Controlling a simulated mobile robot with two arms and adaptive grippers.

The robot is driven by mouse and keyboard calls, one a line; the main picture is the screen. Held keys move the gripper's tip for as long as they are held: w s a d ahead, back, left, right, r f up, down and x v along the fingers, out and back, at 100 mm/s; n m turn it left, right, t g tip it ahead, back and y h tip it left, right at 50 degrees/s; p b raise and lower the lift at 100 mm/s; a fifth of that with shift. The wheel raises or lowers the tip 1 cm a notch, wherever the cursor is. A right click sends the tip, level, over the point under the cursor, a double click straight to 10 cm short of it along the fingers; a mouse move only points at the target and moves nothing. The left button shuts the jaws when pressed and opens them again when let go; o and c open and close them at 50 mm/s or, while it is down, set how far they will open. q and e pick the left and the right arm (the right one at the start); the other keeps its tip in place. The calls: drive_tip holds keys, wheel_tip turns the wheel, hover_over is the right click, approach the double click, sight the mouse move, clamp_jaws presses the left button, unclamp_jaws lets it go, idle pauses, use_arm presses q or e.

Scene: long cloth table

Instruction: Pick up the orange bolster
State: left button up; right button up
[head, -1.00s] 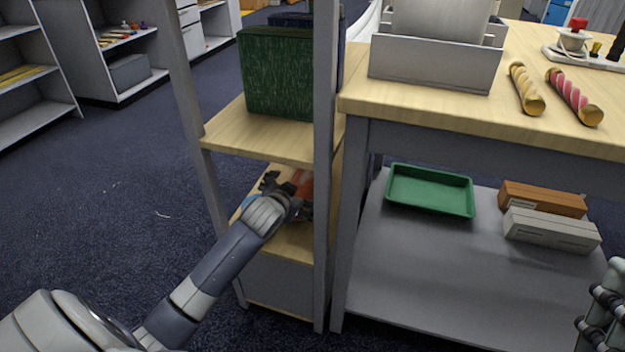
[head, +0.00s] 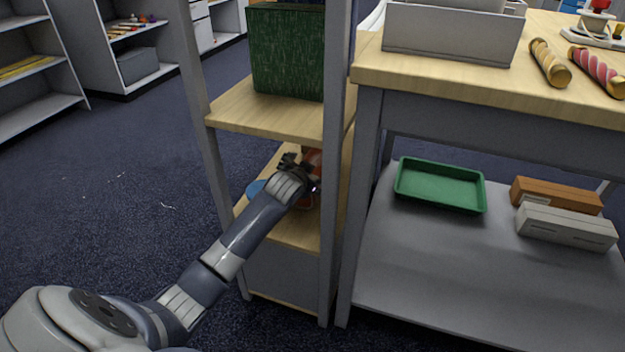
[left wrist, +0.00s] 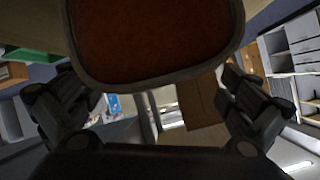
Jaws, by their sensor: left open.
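The orange bolster (head: 312,158) stands on the lower wooden shelf of the narrow rack, partly hidden behind my left gripper (head: 298,168) in the head view. In the left wrist view, the reddish-brown end of what appears to be the bolster (left wrist: 150,38), with a pale rim, fills the top middle. My left gripper (left wrist: 150,82) is open there, one finger on each side below this end. I cannot tell whether the fingers touch it. My right gripper is not in view.
The rack's upper shelf (head: 235,112), with a green block (head: 287,52), is above my left gripper. A rack post (head: 335,180) stands close on the right. A blue item (head: 256,187) lies beside the gripper. A table (head: 470,85) with a green tray (head: 440,187) below is farther right.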

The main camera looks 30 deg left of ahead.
use_arm(q)
drive_tip(key=shift+b+x, duration=0.3)
drive_tip(key=shift+x, duration=0.6)
drive_tip(key=c, duration=1.3)
drive_tip(key=shift+r, duration=0.1)
